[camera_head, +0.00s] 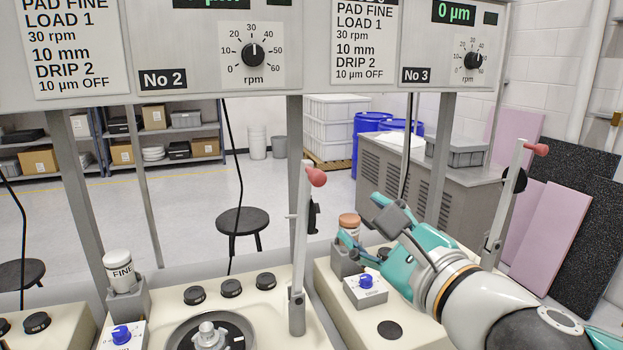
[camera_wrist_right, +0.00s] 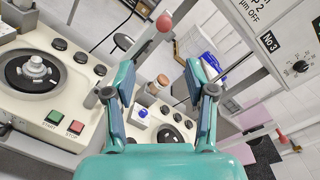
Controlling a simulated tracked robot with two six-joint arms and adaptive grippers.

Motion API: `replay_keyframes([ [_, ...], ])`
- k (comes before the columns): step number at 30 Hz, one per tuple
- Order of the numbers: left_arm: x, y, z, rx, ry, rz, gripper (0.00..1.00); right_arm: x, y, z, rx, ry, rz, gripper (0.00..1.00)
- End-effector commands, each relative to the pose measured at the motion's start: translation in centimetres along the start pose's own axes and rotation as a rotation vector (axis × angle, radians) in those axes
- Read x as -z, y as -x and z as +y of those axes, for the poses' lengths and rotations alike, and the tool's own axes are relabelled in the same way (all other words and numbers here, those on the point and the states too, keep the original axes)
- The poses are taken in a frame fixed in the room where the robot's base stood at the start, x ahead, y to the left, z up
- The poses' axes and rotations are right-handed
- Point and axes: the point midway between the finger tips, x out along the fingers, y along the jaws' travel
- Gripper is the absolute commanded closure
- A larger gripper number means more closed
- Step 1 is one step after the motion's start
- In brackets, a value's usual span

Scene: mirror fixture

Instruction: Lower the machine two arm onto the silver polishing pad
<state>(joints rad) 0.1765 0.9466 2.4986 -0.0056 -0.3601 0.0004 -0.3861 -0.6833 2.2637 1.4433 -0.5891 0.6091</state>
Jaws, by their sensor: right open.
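The machine two arm (camera_head: 301,240) is a grey lever with a red knob (camera_head: 316,178), standing upright on the machine below the No 2 sign. The knob also shows in the right wrist view (camera_wrist_right: 164,23), beyond the gap between my fingers. The round polishing pad (camera_head: 184,337) is dark with a silver centre piece, left of the arm's base and cut off by the lower edge. It is whole in the right wrist view (camera_wrist_right: 13,75). My right gripper (camera_head: 362,226) is open and empty, right of the arm and apart from it. My left gripper is not in view.
A FINE jar (camera_head: 121,271) stands left of the pad. A brown-lidded jar (camera_head: 349,222) stands by my right gripper. Machine three's upright lever (camera_head: 505,200) is at the right. START and STOP buttons (camera_wrist_right: 64,123) sit below the pad. Sign panels (camera_head: 160,80) hang above.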

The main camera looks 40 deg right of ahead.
Motion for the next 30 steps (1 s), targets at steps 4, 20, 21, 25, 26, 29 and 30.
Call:
replay_keyframes([
  [4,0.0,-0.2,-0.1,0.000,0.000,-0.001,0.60,0.0,0.1,-0.6,0.007,-0.039,-0.005,0.45],
  [20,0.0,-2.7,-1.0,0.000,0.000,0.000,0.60,0.1,-9.6,-0.3,0.004,-0.032,-0.004,0.45],
  [21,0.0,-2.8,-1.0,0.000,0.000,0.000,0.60,0.1,-10.4,-0.3,0.004,-0.033,-0.004,0.45],
  [25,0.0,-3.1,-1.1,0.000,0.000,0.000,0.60,-0.1,-13.0,-0.3,0.003,-0.034,-0.005,0.45],
  [26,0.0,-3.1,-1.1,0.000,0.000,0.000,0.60,-0.1,-13.5,-0.3,0.003,-0.033,-0.006,0.45],
  [29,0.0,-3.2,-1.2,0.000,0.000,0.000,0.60,-0.2,-14.9,-0.4,0.003,-0.034,-0.007,0.45],
  [30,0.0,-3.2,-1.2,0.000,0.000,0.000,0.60,-0.2,-15.3,-0.4,0.003,-0.034,-0.007,0.45],
])
